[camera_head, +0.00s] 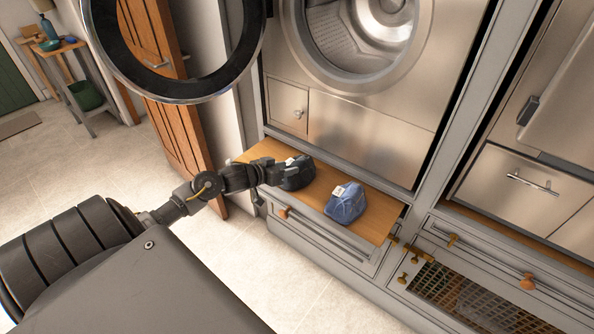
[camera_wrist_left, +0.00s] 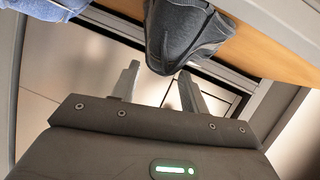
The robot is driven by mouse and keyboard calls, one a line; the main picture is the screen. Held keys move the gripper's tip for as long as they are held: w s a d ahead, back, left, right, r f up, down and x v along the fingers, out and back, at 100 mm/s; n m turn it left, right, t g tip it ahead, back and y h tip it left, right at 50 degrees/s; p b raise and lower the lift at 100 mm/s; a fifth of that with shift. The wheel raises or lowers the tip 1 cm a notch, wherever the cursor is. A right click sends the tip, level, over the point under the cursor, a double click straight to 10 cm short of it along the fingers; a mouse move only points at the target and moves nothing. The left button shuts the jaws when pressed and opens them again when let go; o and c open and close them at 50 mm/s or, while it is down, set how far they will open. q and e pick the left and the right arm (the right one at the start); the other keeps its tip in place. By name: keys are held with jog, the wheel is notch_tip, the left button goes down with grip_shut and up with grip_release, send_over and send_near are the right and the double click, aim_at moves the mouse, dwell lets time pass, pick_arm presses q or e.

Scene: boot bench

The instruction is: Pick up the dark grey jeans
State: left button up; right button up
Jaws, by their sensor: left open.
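The dark grey jeans (camera_head: 297,174) lie in a folded bundle on the wooden pull-out board (camera_head: 375,222) below the washing machine. They also show at the top of the left wrist view (camera_wrist_left: 185,35). My left gripper (camera_head: 279,170) is at the left side of the jeans, and its arm partly covers them. In the left wrist view its two fingers (camera_wrist_left: 159,74) stand apart, with the jeans' near end at the fingertips. I cannot tell whether they touch. A folded blue pair of jeans (camera_head: 346,203) lies to the right on the same board. My right gripper is not in view.
The washing machine's round door (camera_head: 182,92) hangs open above my left arm. A drawer with a wooden knob (camera_head: 283,213) is under the board. A mesh-fronted drawer (camera_head: 470,299) is at the lower right. Bare board lies right of the blue jeans.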

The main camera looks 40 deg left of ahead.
aim_at(293, 163)
pick_arm(q)
jog(key=x, duration=0.5)
jog(key=shift+s, duration=0.1)
jog(key=c, duration=0.9)
grip_shut()
jog(key=shift+r, duration=0.1)
jog(key=shift+a+r, duration=0.1)
jog(key=shift+r, duration=0.45)
jog(key=s+a+r+b, duration=0.1)
jog(key=s+a+r, duration=0.5)
jog(key=a+r, duration=0.5)
jog(key=shift+a+r, duration=0.4)
jog(key=shift+a, duration=0.35)
